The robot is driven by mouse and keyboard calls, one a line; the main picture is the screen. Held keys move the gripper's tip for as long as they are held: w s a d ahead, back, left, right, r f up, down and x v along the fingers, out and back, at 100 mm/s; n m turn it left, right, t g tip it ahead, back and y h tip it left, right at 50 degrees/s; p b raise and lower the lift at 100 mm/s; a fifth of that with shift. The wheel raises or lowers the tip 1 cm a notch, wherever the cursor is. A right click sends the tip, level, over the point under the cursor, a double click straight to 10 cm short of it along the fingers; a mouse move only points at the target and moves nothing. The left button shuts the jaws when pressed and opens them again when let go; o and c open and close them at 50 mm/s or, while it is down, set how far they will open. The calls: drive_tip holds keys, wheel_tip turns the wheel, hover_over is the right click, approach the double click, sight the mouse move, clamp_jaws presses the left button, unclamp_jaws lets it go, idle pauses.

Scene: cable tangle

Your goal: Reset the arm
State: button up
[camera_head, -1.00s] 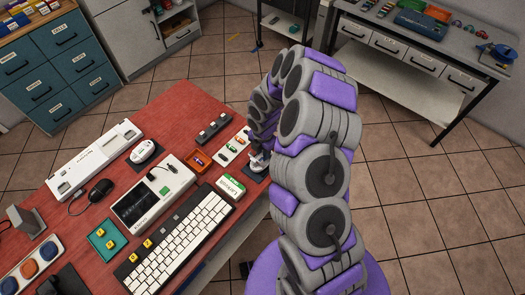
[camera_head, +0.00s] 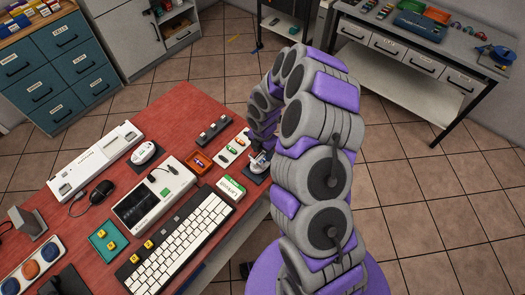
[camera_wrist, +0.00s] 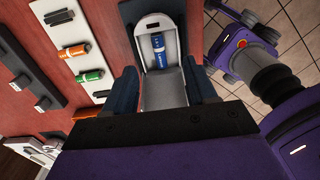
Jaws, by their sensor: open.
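My gripper (camera_wrist: 163,80) is open in the wrist view, one dark finger on each side of a grey-white holder (camera_wrist: 167,98). A blue cylindrical piece with a pale label (camera_wrist: 158,50) sits in the holder's upper part, beyond the fingertips. I cannot tell whether the fingers touch the holder. In the head view my arm reaches down to the right edge of the red table (camera_head: 118,150). There my gripper (camera_head: 259,160) is small and partly hidden by the arm.
Left of the gripper is a pale strip with coloured sticks (camera_head: 235,149). An orange tray (camera_head: 198,162), a green-and-white box (camera_head: 231,188) and a keyboard (camera_head: 183,240) are near. A grey workbench (camera_head: 410,45) stands at the back right. Tiled floor is open right of the arm.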

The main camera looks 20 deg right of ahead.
wheel_tip(320, 180, up, 4)
drive_tip(key=shift+f+p, duration=0.25)
drive_tip(key=shift+p, duration=0.5)
drive_tip(key=s+a+r+m+b, duration=0.1)
drive_tip(key=s+r+m, duration=0.45)
drive_tip(key=r, duration=0.35)
drive_tip(key=s+r+m+b, duration=0.1)
drive_tip(key=s+r+m, duration=0.45)
drive_tip(key=r, duration=0.35)
drive_tip(key=s+r+m+g+b, duration=0.1)
drive_tip(key=s+r+m, duration=0.3)
drive_tip(key=s+m, duration=0.3)
drive_tip(key=s+r+m+b, duration=0.1)
drive_tip(key=s+r+m, duration=0.2)
drive_tip(key=s+m, duration=0.4)
drive_tip(key=s, duration=0.9)
drive_tip(key=shift+d+r+g, duration=0.35)
drive_tip(key=shift+g, duration=0.05)
